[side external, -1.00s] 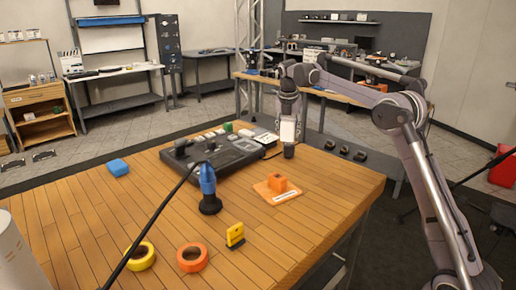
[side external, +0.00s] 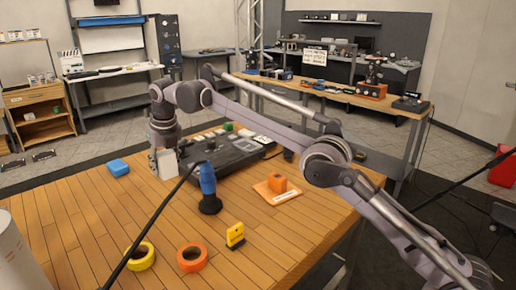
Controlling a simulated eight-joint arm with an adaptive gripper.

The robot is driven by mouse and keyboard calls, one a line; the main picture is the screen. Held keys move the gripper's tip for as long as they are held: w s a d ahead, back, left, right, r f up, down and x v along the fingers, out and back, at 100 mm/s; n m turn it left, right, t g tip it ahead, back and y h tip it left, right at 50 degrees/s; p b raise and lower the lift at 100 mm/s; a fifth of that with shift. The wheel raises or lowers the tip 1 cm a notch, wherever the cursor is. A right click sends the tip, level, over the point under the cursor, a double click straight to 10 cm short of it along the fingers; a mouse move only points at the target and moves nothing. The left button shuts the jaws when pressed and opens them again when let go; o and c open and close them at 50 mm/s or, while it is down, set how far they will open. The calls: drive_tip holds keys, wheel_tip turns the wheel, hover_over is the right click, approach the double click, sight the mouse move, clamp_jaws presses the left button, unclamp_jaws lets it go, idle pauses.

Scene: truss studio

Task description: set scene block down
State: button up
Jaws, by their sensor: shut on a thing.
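My gripper (side external: 164,157) is at the far left part of the wooden table, pointing down. It is shut on a pale white block (side external: 168,163), which looks upright and close to the tabletop. I cannot tell whether the block touches the table, and the fingers are small and partly hidden. A blue block (side external: 118,167) lies on the table a little left of my gripper.
A black control panel (side external: 230,152) stands just right of my gripper. A blue-and-black upright tool (side external: 208,190), a yellow block (side external: 235,235), a yellow tape roll (side external: 140,257) and an orange tape roll (side external: 192,257) stand nearer. The table's left middle is clear.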

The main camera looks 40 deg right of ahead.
sight(163, 206)
drive_tip(key=shift+s+a+f+n, duration=0.15)
drive_tip(key=shift+a+n, duration=0.15)
drive_tip(key=shift+a, duration=0.9)
drive_tip(key=shift+a+f, duration=0.1)
drive_tip(key=shift+f, duration=4.85)
drive_tip(key=shift+f, duration=0.1)
drive_tip(key=o, duration=1.2)
drive_tip(key=v, duration=1.2)
